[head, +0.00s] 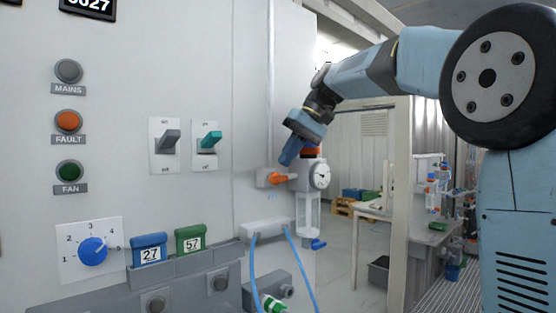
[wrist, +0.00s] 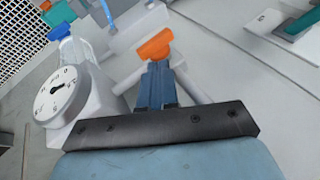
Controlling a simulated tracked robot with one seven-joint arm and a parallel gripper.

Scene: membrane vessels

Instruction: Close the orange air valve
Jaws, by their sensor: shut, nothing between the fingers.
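The orange air valve handle (head: 278,179) sits on a small grey valve body on the wall panel, just left of the regulator with the round white gauge (head: 320,176). The handle lies roughly level, along the line toward the regulator. My gripper (head: 286,162) reaches down from the upper right, its fingers just above the handle. In the wrist view the shut, empty fingers (wrist: 156,70) point at the orange handle (wrist: 154,45), which shows just beyond their tips. I cannot tell whether they touch it. The gauge (wrist: 60,95) is at the left there.
A clear bowl with a blue drain tap (head: 318,244) hangs below the regulator. A grey manifold (head: 265,228) with blue hoses is under the valve. Two toggle switches (head: 207,139) are on the panel to the left.

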